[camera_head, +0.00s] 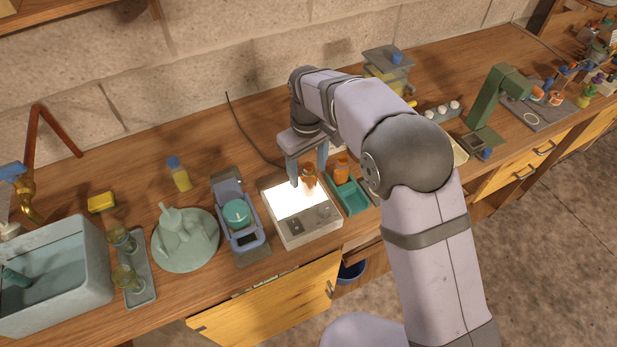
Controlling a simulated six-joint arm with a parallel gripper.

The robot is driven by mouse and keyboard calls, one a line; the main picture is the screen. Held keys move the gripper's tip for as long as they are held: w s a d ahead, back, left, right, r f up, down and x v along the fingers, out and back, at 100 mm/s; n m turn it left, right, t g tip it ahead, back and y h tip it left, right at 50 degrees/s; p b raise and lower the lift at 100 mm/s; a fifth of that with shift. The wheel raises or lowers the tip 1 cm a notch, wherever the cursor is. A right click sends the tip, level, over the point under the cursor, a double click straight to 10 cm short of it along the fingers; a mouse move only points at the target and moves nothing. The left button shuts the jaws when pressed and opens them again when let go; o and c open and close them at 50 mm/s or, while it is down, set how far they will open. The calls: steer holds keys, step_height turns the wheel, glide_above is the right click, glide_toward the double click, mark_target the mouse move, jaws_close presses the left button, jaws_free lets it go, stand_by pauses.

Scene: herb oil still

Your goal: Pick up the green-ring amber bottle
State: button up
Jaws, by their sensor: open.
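A small amber bottle (309,182) stands on the bright lit panel of a white box (311,229). A second orange-amber bottle (342,169) stands in a green tray (351,196) just to the right. No green ring can be made out on either bottle at this size. My gripper (307,176) points down over the lit panel, its fingers apart on either side of the first bottle. Whether a finger touches that bottle cannot be told. My gripper partly hides the bottle's top.
Left of the lit box are a blue device with a teal round lid (237,213), a pale green round plate (186,245) and a grey basin (58,285). A green press-like stand (494,95) is at the right. My arm hides part of the bench.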

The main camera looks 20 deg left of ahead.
mark_target(308, 177)
steer(key=shift+d+f+p, duration=0.1)
steer(key=shift+f+p, duration=0.4)
steer(key=shift+f, duration=1.1)
steer(key=c, duration=1.2)
steer(key=shift+r, duration=0.25)
steer(key=shift+r+b, duration=1.6)
steer(key=shift+r, duration=3.1)
